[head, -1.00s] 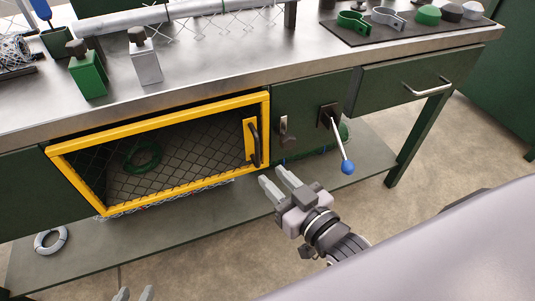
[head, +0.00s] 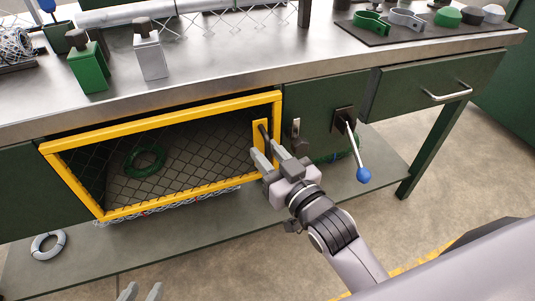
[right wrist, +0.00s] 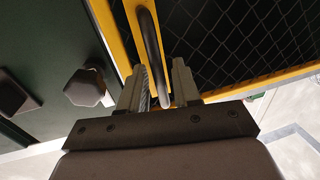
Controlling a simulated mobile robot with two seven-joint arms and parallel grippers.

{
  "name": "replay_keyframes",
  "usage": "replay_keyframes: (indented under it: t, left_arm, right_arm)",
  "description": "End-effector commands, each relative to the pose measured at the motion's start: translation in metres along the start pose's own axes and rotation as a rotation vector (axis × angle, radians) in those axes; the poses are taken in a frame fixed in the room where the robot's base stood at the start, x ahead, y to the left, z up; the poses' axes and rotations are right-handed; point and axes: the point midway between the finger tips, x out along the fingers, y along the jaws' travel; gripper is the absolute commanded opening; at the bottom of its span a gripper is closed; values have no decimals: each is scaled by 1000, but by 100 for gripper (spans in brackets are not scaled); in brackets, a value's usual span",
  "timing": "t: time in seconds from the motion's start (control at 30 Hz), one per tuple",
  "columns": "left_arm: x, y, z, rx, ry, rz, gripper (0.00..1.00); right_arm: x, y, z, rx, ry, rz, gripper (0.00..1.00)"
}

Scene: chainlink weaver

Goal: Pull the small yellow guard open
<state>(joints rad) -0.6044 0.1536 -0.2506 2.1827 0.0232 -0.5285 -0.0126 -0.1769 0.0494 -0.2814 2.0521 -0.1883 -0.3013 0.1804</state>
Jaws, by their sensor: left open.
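The small yellow guard (head: 160,121) is a yellow frame with dark mesh, closed across the opening under the bench top. Its dark bar handle (head: 263,131) is upright on a yellow plate at the right side and partly hidden by my gripper. My right gripper (head: 265,155) is at the handle. In the right wrist view its open fingers (right wrist: 158,85) stand on either side of the handle (right wrist: 150,45); contact is not clear. My left gripper (head: 140,291) is open and empty at the bottom edge of the head view.
Right of the guard are a small latch knob (head: 296,130) and a lever with a blue ball (head: 363,174). A green ring (head: 145,174) shows behind the mesh. A lower shelf (head: 110,250) runs below. Green and grey blocks stand on the bench top.

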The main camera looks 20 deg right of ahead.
Motion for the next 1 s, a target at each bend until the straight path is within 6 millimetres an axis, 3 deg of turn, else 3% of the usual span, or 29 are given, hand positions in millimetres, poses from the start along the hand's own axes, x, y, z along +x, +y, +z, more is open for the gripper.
replay_keyframes:
  t: [0.33,0.37,0.43,0.47,1.0]
  left_arm:
    - [0,0,0,2,1,1,43]
    - [0,0,-1,2,1,1,43]
    - [0,0,-1,2,2,1,43]
    - [0,1,-1,2,2,1,43]
    - [-2,1,-4,0,6,2,43]
  right_arm:
    - [4,0,0,1,-1,0,32]
    - [4,0,0,1,-1,0,29]
    - [4,0,0,1,-1,0,6]
    - [4,0,0,1,-1,0,0]
    - [8,-4,-1,0,1,-27,0]
